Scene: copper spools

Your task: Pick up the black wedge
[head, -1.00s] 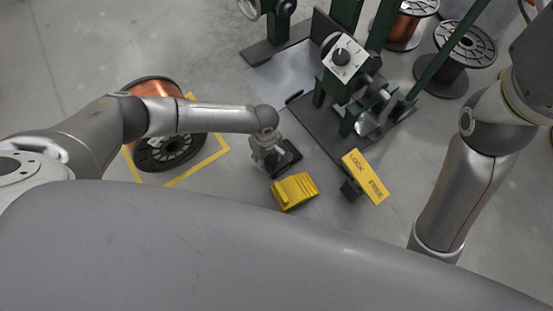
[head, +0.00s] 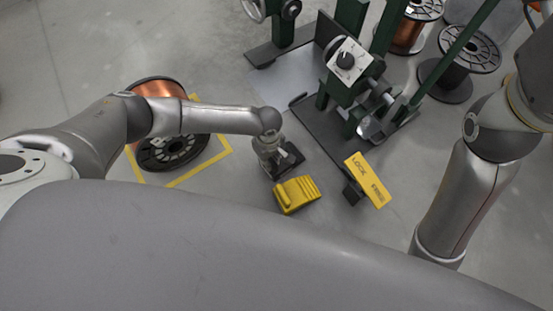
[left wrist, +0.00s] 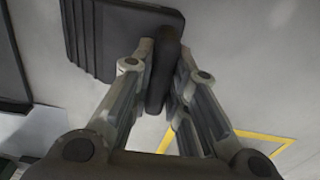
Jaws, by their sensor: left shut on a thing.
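The black wedge (head: 291,157) lies on the grey floor in the middle of the head view, partly hidden by my left gripper (head: 272,160). In the left wrist view the wedge (left wrist: 100,35) shows a ribbed dark body at the top, with a rounded bar (left wrist: 165,65) reaching down from it. My left gripper (left wrist: 163,72) is shut on that bar, with a finger on each side. Whether the wedge touches the floor I cannot tell. My right gripper is out of view; only part of my right arm shows.
A yellow wedge (head: 298,194) lies just in front of the black one. A copper spool (head: 160,88) stands inside a yellow floor outline (head: 203,172) at left.

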